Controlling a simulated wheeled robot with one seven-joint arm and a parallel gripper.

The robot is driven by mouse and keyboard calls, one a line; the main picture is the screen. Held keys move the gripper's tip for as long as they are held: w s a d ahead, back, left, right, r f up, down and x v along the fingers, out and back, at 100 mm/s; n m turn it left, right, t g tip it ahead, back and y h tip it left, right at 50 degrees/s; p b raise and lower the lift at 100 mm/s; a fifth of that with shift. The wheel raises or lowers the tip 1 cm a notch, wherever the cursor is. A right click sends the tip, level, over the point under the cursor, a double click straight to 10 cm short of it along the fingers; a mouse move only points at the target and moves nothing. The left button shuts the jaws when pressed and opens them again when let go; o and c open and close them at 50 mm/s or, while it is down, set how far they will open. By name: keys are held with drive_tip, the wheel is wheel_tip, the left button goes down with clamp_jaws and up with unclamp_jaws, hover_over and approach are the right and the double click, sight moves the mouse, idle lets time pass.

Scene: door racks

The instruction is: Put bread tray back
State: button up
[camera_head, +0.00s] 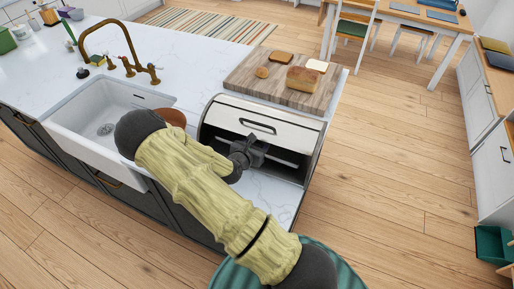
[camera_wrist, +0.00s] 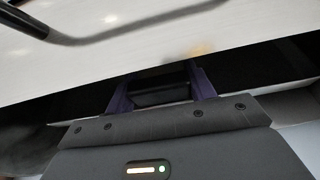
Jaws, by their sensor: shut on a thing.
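The bread box (camera_head: 262,133) stands on the white counter, its white lid with a dark handle (camera_head: 257,126) raised and its front open. Inside the opening, a dark tray or shelf edge (camera_head: 286,161) shows to the right of my gripper. My gripper (camera_head: 249,150) reaches into the opening below the lid. In the wrist view my gripper (camera_wrist: 160,92) has its two fingers on either side of a dark piece, which looks like the tray's handle, and is shut on it. Most of the tray is hidden by the lid and shadow.
A wooden board (camera_head: 250,77) behind the bread box carries a loaf (camera_head: 303,79) and several bread pieces. A white sink (camera_head: 100,115) with a brass faucet (camera_head: 110,45) lies to the left. A brown round item (camera_head: 173,117) is partly hidden behind my arm.

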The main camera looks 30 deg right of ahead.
idle(0.3)
drive_tip(key=shift+f+p, duration=0.65)
drive_tip(key=shift+f, duration=1.1)
drive_tip(key=o, duration=1.1)
drive_tip(key=shift+f, duration=0.1)
drive_tip(key=shift+s+a, duration=0.1)
drive_tip(key=shift+a, duration=0.05)
drive_tip(key=b+v, duration=0.2)
drive_tip(key=v, duration=1)
drive_tip(key=shift+b, duration=0.4)
